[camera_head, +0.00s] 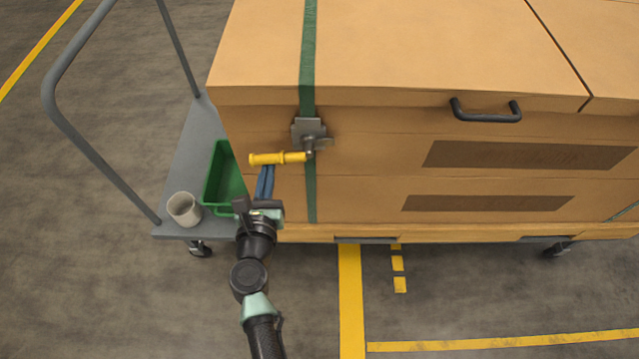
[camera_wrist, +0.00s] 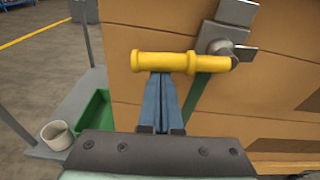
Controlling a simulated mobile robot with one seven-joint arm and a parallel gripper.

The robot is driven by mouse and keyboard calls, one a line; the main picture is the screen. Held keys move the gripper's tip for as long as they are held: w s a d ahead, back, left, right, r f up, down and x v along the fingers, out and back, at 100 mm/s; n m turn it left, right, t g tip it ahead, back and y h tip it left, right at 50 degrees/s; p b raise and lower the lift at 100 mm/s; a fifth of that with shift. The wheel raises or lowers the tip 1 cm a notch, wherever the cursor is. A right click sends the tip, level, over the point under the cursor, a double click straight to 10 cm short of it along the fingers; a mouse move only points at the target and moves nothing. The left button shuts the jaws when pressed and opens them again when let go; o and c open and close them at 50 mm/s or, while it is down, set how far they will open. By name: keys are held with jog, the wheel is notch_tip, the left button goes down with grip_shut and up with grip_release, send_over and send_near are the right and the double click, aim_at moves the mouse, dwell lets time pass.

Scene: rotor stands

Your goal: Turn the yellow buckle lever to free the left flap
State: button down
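The yellow buckle lever (camera_head: 277,158) points left, roughly level, from the grey metal buckle (camera_head: 308,130) on the crate's front. In the wrist view the lever (camera_wrist: 180,62) crosses just ahead of my fingers, with the buckle (camera_wrist: 225,38) at its right end. My gripper (camera_head: 266,170) comes from below, its blue fingers side by side and apparently shut with nothing between them. The fingertips (camera_wrist: 162,76) reach the lever's underside near its middle; I cannot tell whether they touch. A green strap (camera_head: 309,60) runs over the box lid and down behind the buckle. The left flap is not clearly distinguishable.
The large cardboard box (camera_head: 400,50) stands on a grey cart (camera_head: 185,150) with a tubular handle (camera_head: 95,130) at the left. A green bin (camera_head: 222,180) and a whitish cup (camera_head: 184,208) sit on the cart's left end. A black handle (camera_head: 486,110) is right of the buckle. Floor in front is clear.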

jog(key=shift+r, duration=0.1)
dwell(0.6)
notch_tip(320, 180, down, 4)
jog(key=b, duration=0.4)
jog(key=s+r, duration=0.1)
jog(key=s, duration=0.8)
jog(key=shift+r+p, duration=0.25)
jog(key=shift+p, duration=0.1)
jog(key=shift+d, duration=0.1)
